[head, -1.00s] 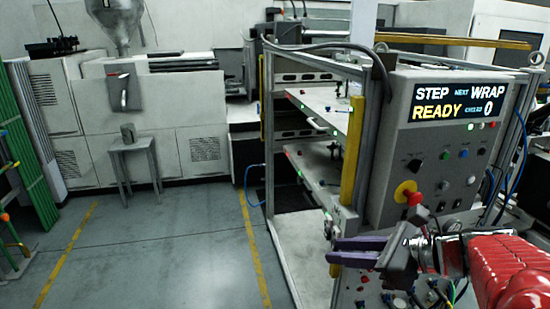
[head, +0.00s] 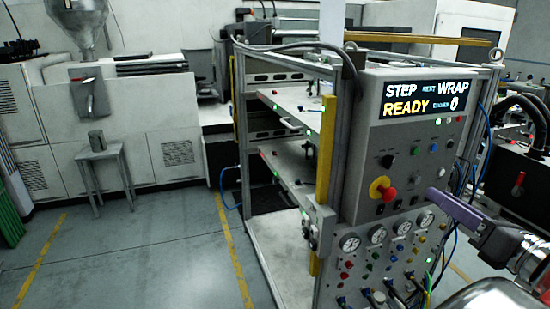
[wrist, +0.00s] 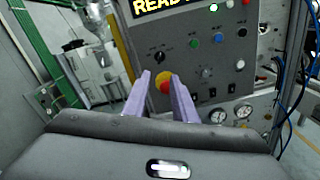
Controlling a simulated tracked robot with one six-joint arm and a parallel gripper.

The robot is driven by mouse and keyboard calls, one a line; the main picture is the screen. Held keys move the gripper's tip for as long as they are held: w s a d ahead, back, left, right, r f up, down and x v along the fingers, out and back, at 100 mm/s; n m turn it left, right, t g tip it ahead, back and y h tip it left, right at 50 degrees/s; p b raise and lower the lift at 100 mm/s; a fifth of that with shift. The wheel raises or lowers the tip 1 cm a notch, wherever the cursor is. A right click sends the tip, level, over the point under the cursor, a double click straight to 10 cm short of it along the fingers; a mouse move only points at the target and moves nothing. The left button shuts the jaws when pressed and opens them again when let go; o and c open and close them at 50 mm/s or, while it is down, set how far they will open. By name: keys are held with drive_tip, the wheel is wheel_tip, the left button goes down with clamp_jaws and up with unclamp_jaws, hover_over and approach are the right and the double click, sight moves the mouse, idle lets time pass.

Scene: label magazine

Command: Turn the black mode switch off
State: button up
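The black mode switch (head: 388,161) looks like a round black knob at the left of the grey control panel (head: 372,130), below the lit display. It also shows in the wrist view (wrist: 158,57), just beyond my fingertips. Its exact setting is too small to tell. My gripper (head: 434,194) is at the right in the head view, in front of the panel's lower right. In the wrist view my gripper (wrist: 160,75) has its two purple fingers apart with nothing held. The red emergency button on its yellow base shows beyond and between the fingers.
The red button (head: 389,193) sits below the knob. Green (head: 415,151) and blue (head: 434,147) buttons are to its right. Small black switches (head: 380,208) lie below, above a row of gauges (head: 350,242). A yellow post (head: 324,150) stands left of the panel. Open floor lies left.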

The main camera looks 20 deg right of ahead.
sight(389, 162)
drive_tip(key=w, duration=1.4)
drive_tip(key=shift+a, duration=0.2)
drive_tip(key=shift+s, duration=0.1)
drive_tip(key=shift+c, duration=0.5)
clamp_jaws()
